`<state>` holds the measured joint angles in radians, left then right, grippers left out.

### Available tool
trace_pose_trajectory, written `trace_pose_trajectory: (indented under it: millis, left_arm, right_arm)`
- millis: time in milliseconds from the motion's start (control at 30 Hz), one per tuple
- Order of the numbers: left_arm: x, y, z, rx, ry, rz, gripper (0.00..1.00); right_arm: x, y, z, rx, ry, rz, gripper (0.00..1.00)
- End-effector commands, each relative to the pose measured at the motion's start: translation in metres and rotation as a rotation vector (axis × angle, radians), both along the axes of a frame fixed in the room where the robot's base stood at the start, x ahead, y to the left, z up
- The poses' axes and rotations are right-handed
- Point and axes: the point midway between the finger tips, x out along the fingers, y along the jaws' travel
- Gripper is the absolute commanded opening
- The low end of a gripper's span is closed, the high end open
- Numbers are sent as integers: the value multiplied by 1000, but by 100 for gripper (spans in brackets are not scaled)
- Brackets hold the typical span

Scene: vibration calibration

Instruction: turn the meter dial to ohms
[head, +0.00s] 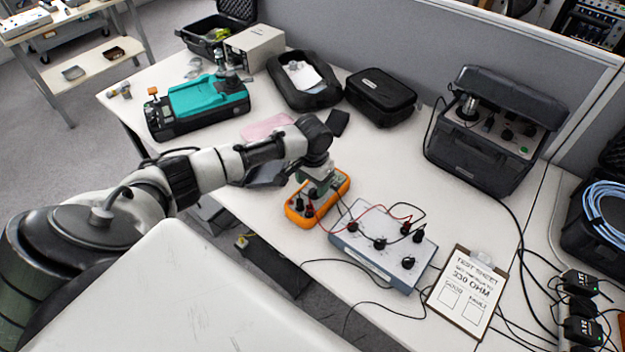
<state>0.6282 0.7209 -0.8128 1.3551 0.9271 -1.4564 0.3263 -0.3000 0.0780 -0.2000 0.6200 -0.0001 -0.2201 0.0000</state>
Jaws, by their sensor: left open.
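The orange meter (327,207) lies on the white table near its front edge. My left gripper (318,190) is right over the meter's middle, and its wrist and fingers hide the dial. The gripper is open; I cannot tell whether its fingers touch the dial, or where the dial points. Dark and red plugs sit in the meter's near end, with leads running right to the grey-blue resistance box (357,257), which has several black knobs. My right gripper is not in view.
A clipboard test sheet (466,290) reading 330 OHM lies right of the box. Behind are a teal device (207,96), an open black case (287,92), a closed case (380,95) and a large black calibrator case (470,160). Loose cables cross the front right.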

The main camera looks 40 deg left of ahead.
Motion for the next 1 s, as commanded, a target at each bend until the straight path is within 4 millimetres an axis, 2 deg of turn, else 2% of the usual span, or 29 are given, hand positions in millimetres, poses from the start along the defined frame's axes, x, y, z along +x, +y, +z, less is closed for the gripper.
trace_pose_trajectory:
  millis: [33, 200, 433, 833, 933, 1000]
  left_arm:
    - [1, 1, 12, 1, -5, -1, 60]
    - [0, 1, 44, 2, -4, -1, 60]
    - [0, 0, 68, 1, -2, -1, 60]
    - [-2, -4, 68, -2, -1, -9, 60]
    - [-12, -22, 53, -14, -6, -56, 60]
    - [-28, -47, 37, -32, -19, -115, 60]
  right_arm:
    - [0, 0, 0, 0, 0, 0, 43]
    - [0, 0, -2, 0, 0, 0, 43]
    - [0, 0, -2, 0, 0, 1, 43]
    - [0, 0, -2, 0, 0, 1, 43]
    - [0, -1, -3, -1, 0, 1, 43]
    - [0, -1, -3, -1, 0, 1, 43]
